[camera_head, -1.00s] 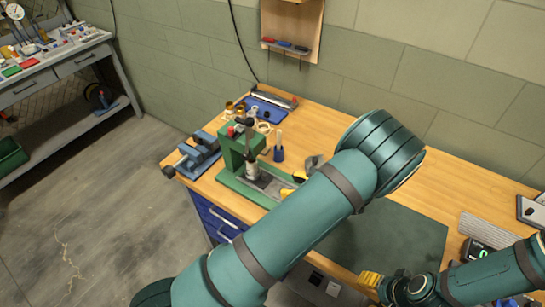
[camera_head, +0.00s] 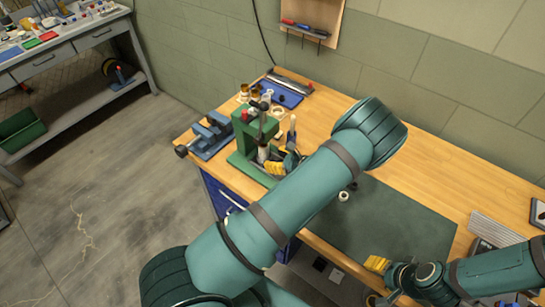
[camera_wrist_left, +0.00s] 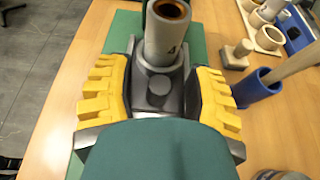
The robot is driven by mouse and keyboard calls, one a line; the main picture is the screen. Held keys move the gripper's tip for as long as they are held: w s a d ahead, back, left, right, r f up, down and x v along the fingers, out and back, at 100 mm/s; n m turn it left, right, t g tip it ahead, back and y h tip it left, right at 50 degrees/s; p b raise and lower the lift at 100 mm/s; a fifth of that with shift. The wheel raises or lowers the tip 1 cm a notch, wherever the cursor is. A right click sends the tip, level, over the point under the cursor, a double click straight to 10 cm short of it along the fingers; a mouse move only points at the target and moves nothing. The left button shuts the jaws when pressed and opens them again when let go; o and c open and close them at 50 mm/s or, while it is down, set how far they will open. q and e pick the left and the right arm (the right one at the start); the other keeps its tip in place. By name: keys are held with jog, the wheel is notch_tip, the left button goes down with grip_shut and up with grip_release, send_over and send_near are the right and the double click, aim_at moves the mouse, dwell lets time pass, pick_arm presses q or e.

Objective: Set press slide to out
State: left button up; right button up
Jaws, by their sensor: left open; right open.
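The green press (camera_head: 243,133) stands near the bench's left end. In the left wrist view its dark grey slide (camera_wrist_left: 158,91) carries a short round knob. Just behind the knob a grey cylinder marked 4 (camera_wrist_left: 166,42) stands upright, with a brown opening on top. My left gripper (camera_head: 279,164) is at the front of the press, partly hidden by my arm. In the wrist view its yellow fingers (camera_wrist_left: 158,98) are open, one each side of the slide and knob, with visible gaps.
A blue vise (camera_head: 210,135) sits left of the press. A blue holder (camera_wrist_left: 257,88) with a handle stands close right of my left gripper. A blue tray (camera_head: 284,93) and rings lie behind. The dark mat (camera_head: 390,222) is mostly clear.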

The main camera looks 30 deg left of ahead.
pick_arm(q)
jog(key=shift+x, duration=0.8)
grip_shut()
